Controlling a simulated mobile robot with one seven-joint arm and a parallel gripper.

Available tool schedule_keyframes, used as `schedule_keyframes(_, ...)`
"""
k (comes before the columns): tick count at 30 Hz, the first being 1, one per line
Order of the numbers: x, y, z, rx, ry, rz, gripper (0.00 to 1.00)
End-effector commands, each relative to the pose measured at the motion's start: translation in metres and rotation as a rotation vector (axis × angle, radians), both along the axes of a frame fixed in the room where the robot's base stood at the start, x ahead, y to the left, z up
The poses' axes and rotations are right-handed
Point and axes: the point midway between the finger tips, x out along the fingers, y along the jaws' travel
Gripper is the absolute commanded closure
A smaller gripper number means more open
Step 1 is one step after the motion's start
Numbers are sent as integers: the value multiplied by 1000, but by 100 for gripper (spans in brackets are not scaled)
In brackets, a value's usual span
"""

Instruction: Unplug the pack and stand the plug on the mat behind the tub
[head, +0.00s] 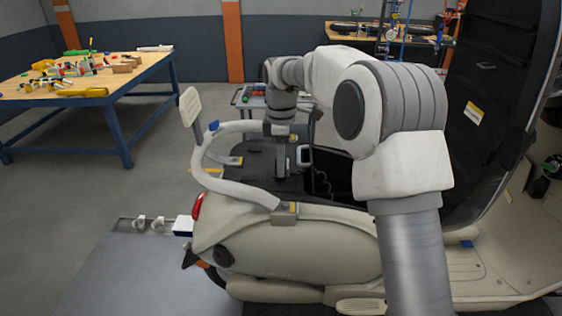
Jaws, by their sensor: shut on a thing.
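My gripper (281,172) points down over the scooter's rear, beside the open black tub (335,174). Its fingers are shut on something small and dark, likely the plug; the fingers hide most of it. I cannot tell whether it is seated or free. A dark mat (250,158) lies left of the tub, on the scooter's tail. A pale handle (305,155), perhaps the pack's, stands just right of my gripper. A dark coiled cable (321,184) hangs at the tub's left side. The pack's body is mostly hidden by the tub wall and my arm.
The raised seat (490,110) stands to the right. A pale grab rail (225,188) curves around the mat's left side, near a raised pale pad (190,107). A cluttered workbench (85,85) is at far left; a small cart (240,98) stands behind the scooter.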

Motion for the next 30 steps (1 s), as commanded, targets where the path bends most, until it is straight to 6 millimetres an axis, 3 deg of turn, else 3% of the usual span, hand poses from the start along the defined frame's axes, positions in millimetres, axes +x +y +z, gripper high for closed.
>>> schedule_keyframes(6, 0, 0, -6, 0, 1, 0, 100)
schedule_keyframes(7, 0, 0, -6, 0, 1, 0, 69)
schedule_keyframes(13, 0, 0, -6, 0, 0, 0, 36)
schedule_keyframes(23, 0, 0, -3, 0, -1, 0, 36)
schedule_keyframes(26, 1, 0, 7, 1, -2, 0, 36)
schedule_keyframes(30, 1, 0, 34, 2, -5, 0, 36)
